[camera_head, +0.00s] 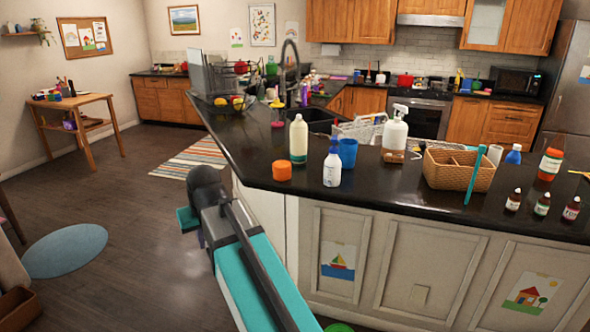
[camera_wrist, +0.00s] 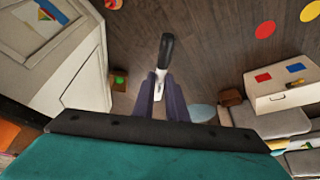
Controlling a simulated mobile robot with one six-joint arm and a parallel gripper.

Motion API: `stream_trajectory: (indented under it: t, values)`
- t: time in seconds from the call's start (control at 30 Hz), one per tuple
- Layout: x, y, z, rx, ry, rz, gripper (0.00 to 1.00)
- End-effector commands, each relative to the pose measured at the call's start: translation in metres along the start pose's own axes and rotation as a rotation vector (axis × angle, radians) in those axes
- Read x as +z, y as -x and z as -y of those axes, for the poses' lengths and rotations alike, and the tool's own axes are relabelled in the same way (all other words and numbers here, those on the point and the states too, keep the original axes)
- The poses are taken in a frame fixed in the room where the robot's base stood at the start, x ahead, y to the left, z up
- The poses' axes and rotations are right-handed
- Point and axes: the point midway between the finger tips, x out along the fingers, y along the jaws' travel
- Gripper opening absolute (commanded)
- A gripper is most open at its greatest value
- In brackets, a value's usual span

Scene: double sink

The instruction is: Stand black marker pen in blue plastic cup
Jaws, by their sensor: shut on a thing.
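The blue plastic cup (camera_head: 347,153) stands upright on the black counter, just behind and right of a white spray bottle (camera_head: 332,167). My gripper (camera_wrist: 157,78) is shut on a slim object (camera_wrist: 166,50) with a black far end and a pale body. It sticks out beyond the fingertips. I cannot tell for certain that it is the black marker pen. The cup is not seen in the wrist view.
An orange jar (camera_head: 282,172) and a cream bottle (camera_head: 298,139) stand left of the cup. A white pump bottle (camera_head: 394,131) and a wicker basket (camera_head: 455,170) stand to its right. The counter's front corner and edge lie between my arm and the cup.

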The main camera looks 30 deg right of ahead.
Motion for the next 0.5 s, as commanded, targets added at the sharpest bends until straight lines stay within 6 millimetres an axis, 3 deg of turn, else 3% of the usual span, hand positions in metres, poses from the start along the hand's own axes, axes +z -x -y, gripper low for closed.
stream_trajectory:
  t: [0.3, 0.5]
  values:
    - [0.049, -0.026, -0.002, 0.000, -0.001, 0.005, 0.00]
    - [0.063, -0.033, -0.003, 0.000, -0.001, 0.004, 0.00]
